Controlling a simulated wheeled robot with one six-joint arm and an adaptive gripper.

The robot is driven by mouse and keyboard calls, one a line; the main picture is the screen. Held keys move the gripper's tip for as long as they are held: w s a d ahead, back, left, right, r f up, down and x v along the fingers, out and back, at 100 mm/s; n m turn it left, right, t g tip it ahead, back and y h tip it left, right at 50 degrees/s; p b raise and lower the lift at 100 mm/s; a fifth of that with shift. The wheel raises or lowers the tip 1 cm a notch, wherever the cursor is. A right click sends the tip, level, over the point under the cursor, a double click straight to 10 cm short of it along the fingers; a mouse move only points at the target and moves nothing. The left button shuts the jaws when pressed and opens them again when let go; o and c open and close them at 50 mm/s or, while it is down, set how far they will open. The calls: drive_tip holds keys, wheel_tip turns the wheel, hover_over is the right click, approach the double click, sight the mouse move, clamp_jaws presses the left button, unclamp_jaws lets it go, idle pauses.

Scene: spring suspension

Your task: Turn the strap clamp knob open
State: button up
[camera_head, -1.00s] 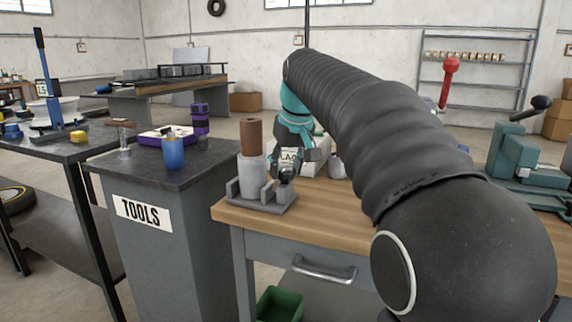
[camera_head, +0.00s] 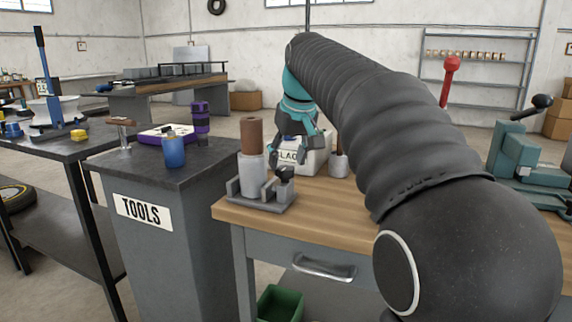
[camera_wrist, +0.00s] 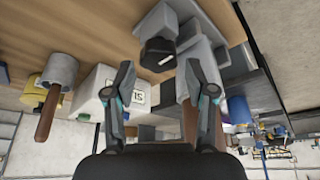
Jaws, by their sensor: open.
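The strap clamp is a grey fixture (camera_head: 262,203) at the near left corner of the wooden bench, around a light grey cylinder (camera_head: 252,178) with a brown rod upright in it. Its black knob (camera_head: 286,173) sits on a grey post on the right side. In the wrist view the dark knob (camera_wrist: 157,52), with a small white mark, is beyond the fingertips. My gripper (camera_head: 296,160) is above and slightly behind the knob, apart from it. In the wrist view the two fingers (camera_wrist: 160,74) are spread with nothing between them.
A white labelled box (camera_head: 312,162) and another grey cylinder with a brown rod (camera_head: 338,165) stand behind the clamp. A teal vise (camera_head: 515,160) is at the right. The tool cabinet with a blue cup (camera_head: 174,152) is left of the bench.

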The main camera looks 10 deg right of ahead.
drive_tip(key=v, duration=0.9)
drive_tip(key=shift+r, duration=0.25)
drive_tip(key=shift+s, duration=0.15)
drive_tip(key=s+f+m, duration=0.1)
drive_tip(key=s+f, duration=1.1)
drive_tip(key=f, duration=0.3)
drive_tip(key=s+a+f+m+t, duration=0.1)
drive_tip(key=s+f, duration=1.2)
drive_tip(key=f, duration=0.2)
drive_tip(key=shift+s+f+h, duration=0.25)
drive_tip(key=shift+f+h, duration=0.05)
drive_tip(key=shift+h, duration=0.1)
